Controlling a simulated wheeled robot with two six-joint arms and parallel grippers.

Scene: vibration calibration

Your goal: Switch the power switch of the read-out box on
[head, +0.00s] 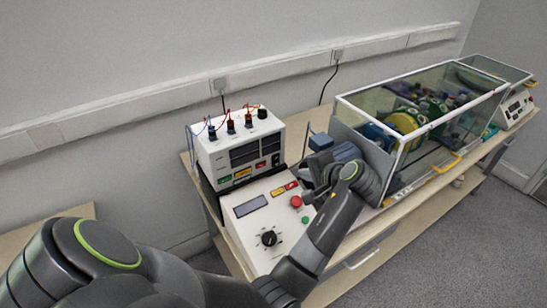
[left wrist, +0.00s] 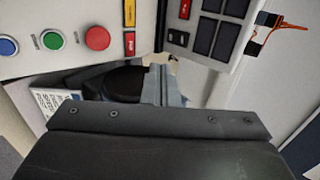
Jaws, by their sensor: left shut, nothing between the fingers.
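The read-out box (head: 240,150) is the white upright box with dark displays and coloured labels on its front, left of centre in the head view. Its front also shows at the top right in the left wrist view (left wrist: 224,45), with a small black switch (left wrist: 178,38) near its lower corner, which looks like the power switch. I cannot tell its position. My left gripper (head: 308,183) is shut and empty, just right of the box. In the left wrist view its fingertips (left wrist: 165,66) are close below the switch; contact cannot be told. My right gripper is out of view.
A sloped control panel (head: 250,225) with a knob (head: 269,238), a red button (head: 296,201) and a green button stands in front of the box. A glass-walled enclosure (head: 425,120) with machinery is on the right. Cables rise from the box's top.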

